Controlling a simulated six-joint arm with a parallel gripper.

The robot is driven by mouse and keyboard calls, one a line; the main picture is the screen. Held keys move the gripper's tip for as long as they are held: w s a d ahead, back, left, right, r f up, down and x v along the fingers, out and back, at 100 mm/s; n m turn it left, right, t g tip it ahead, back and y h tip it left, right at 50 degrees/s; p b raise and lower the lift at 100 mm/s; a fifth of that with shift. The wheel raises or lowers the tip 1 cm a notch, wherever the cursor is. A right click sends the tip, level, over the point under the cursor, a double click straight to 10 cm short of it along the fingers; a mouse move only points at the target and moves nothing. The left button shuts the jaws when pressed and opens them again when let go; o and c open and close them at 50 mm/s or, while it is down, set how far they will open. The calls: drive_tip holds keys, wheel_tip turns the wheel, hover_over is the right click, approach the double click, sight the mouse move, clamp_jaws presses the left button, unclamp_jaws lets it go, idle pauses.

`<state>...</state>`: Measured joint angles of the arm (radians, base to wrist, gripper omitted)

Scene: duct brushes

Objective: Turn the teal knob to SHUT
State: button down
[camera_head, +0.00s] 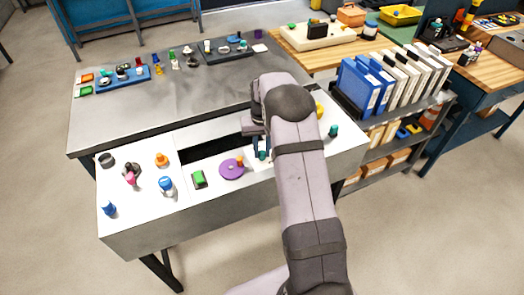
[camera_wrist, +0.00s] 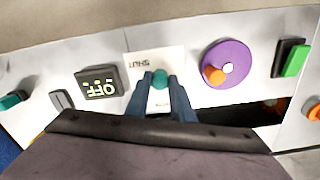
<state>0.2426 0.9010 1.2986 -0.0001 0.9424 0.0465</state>
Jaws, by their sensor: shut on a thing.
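The teal knob (camera_wrist: 160,78) sits on a white plate (camera_wrist: 135,62) on the panel, with the word SHUT upside down beside it in the wrist view. My gripper (camera_wrist: 160,92) has its two blue-grey fingers on either side of the knob and is shut on it. In the head view, the teal knob (camera_head: 262,155) shows small at the tips of my gripper (camera_head: 258,148). My arm hides part of the plate there. I cannot read the knob's pointer direction.
A purple disc with an orange grip (camera_wrist: 228,64) and a green switch (camera_wrist: 296,60) lie to one side. On the other are a black OFF block (camera_wrist: 100,82) and another teal control (camera_wrist: 12,100). A dark slot (camera_head: 212,148) opens in the panel behind the disc.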

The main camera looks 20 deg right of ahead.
sight(262, 153)
drive_tip(key=m, duration=0.5)
drive_tip(key=shift+m, duration=0.3)
idle(0.4)
drive_tip(key=c, duration=1.5)
unclamp_jaws()
drive_tip(key=shift+c, duration=0.2)
drive_tip(key=shift+r+b, duration=1.3)
drive_tip(key=shift+r, duration=2.4)
